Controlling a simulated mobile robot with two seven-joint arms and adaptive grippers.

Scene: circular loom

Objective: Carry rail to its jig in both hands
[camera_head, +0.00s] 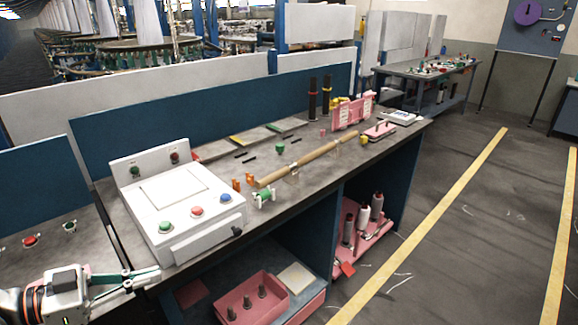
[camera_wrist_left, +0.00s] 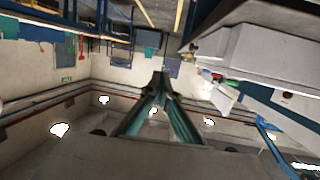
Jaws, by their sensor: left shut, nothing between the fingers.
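The rail (camera_head: 312,157), a long tan rod, lies lengthwise on the grey workbench (camera_head: 215,159), to the right of the white control box. Small orange brackets (camera_head: 244,181) and a green-and-white part (camera_head: 263,195) stand at its near end. I cannot tell which fixture is its jig. My left gripper (camera_head: 152,275) is low at the left, in front of the control box and well apart from the rail. Its fingers are shut and empty; the left wrist view shows the fingertips together (camera_wrist_left: 161,80). My right gripper is out of view.
The white control box (camera_head: 178,202) with coloured buttons stands between my left gripper and the rail. A pink rack (camera_head: 352,112) and dark spools (camera_head: 326,96) stand towards the bench's far end. Pink trays (camera_head: 252,300) sit below. The floor on the right is open.

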